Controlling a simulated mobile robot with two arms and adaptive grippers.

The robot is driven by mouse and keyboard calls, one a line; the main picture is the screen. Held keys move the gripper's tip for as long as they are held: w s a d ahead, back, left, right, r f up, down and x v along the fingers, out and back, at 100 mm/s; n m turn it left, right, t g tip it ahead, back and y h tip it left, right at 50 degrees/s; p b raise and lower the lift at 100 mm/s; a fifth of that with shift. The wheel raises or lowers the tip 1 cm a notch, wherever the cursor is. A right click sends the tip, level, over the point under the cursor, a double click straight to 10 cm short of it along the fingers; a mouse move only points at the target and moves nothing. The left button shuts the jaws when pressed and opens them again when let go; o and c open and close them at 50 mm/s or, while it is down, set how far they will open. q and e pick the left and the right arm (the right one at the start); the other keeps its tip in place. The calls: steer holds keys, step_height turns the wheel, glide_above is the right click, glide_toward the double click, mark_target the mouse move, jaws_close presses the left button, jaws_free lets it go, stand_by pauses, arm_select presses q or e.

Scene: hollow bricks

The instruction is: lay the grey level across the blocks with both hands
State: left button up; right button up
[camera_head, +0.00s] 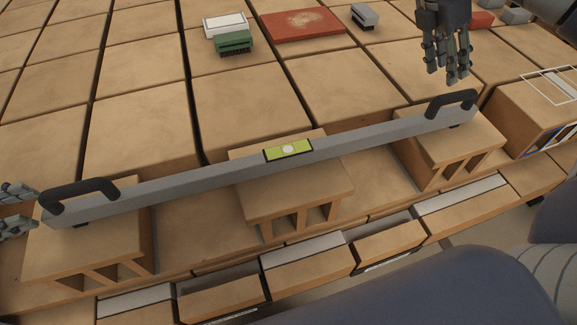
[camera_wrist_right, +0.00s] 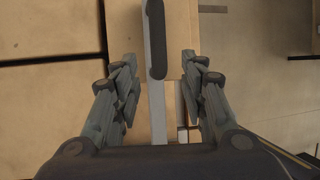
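The long grey level (camera_head: 205,176) lies across three hollow tan blocks, the left block (camera_head: 65,258), the middle block (camera_head: 292,197) and the right block (camera_head: 455,152). It has a yellow-green vial (camera_head: 288,150) and black handles at its left end (camera_head: 85,188) and right end (camera_head: 452,104). My left gripper (camera_head: 36,207) is at the left picture edge beside the left handle, fingers apart; its rest is cut off. My right gripper (camera_head: 450,72) is above the right handle, apart from it. In the right wrist view its open fingers (camera_wrist_right: 158,90) stand either side of the level (camera_wrist_right: 154,70).
Behind the level, the wide tan block surface (camera_head: 140,100) is mostly clear. At the back are a green brush (camera_head: 234,42), a white-topped box (camera_head: 226,24), a reddish slab (camera_head: 303,25) and a small grey block (camera_head: 365,16). An open-sided block (camera_head: 535,115) stands at right.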

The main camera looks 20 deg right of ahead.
steer(key=shift+v, duration=1.05)
arm_select(q)
steer(key=shift+r, duration=0.15)
arm_select(e)
steer(key=shift+r, duration=0.15)
